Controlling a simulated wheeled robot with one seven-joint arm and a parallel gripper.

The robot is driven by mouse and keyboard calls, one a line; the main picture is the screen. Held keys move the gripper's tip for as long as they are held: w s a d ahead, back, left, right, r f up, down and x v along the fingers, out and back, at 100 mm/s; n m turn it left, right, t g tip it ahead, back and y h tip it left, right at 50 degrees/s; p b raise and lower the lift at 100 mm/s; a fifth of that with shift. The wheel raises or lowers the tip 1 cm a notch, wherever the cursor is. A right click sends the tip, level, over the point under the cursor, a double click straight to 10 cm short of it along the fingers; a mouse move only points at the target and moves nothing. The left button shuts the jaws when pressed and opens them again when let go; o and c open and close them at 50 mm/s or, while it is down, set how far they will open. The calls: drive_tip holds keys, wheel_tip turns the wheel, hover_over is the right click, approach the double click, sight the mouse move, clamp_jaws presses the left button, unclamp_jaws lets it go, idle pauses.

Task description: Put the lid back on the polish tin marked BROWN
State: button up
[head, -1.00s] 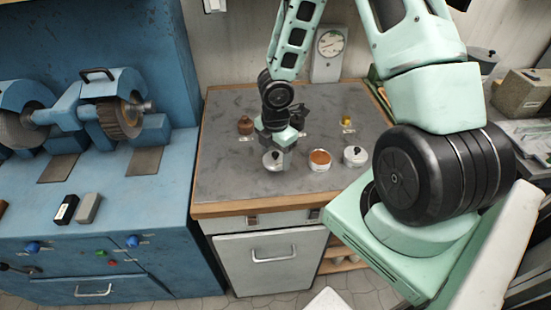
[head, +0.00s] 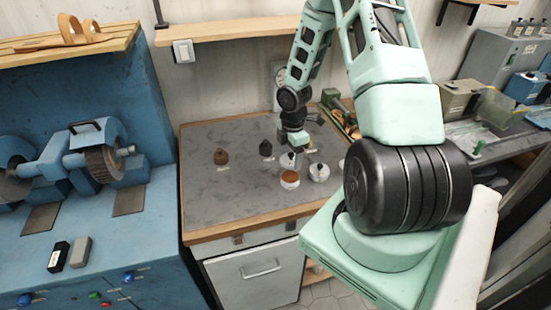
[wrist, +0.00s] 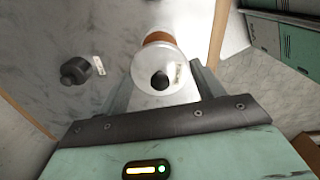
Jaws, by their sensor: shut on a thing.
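My gripper (head: 292,152) is shut on a pale round lid (head: 288,161) with a black knob. The lid also fills the middle of the wrist view (wrist: 158,75), between the jaws. An open pale tin of orange-brown polish (head: 290,180) stands on the grey worktop, just below the held lid in the head view. In the wrist view an orange-brown round edge (wrist: 158,38) shows past the lid, the rest hidden by it. The lid appears above the tin and apart from it. The tin's marking is too small to read.
A pale tin with a knobbed lid (head: 319,173) stands right of the open tin. A brown bottle (head: 221,157) and a black bottle (head: 265,149) stand behind to the left, with small labels. The left front of the worktop (head: 215,205) is clear.

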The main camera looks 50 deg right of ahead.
drive_tip(key=b, duration=0.5)
hover_over(290, 177)
drive_tip(key=shift+d+f, duration=0.15)
drive_tip(key=shift+f, duration=2.1)
drive_tip(key=shift+f+b, duration=0.35)
drive_tip(key=shift+f, duration=0.6)
drive_tip(key=shift+p, duration=0.4)
drive_tip(key=shift+f, duration=0.15)
drive_tip(key=o, duration=1.2)
